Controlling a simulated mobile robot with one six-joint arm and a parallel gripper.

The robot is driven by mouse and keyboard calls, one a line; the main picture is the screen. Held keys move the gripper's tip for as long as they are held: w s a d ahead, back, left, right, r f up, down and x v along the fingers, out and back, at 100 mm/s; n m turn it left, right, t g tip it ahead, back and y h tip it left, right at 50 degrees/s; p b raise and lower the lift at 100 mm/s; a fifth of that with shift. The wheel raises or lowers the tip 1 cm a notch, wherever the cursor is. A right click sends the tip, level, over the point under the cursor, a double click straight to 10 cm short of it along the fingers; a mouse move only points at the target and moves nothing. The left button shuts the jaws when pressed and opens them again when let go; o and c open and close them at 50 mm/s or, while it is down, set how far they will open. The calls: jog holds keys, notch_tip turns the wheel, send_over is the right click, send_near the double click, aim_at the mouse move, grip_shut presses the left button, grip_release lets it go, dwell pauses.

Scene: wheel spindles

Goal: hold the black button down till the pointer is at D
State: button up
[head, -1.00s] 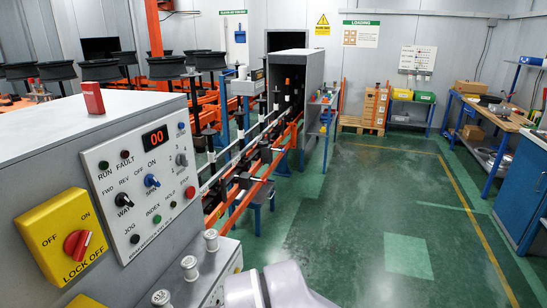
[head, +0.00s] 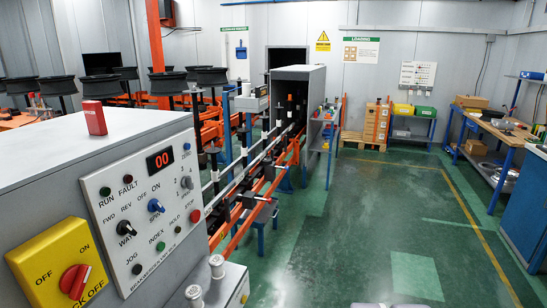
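The control panel (head: 112,221) fills the left, on the front of a grey cabinet. A round black button (head: 137,269) sits under the JOG label, at the panel's lower left. A green INDEX button (head: 160,246) is to its right. Further right are a small dark button under HOLD and a red STOP button (head: 195,215). The red display (head: 160,160) reads 00. I cannot make out a pointer or a letter D. My gripper is not in view, and nothing is seen touching the black button.
A yellow lock-off plate (head: 55,268) with a red knob is left of the panel. Two metal posts (head: 217,266) stand on a grey ledge below it. An orange-railed spindle line (head: 262,205) runs back to a grey tunnel. The green floor (head: 375,220) to the right is clear.

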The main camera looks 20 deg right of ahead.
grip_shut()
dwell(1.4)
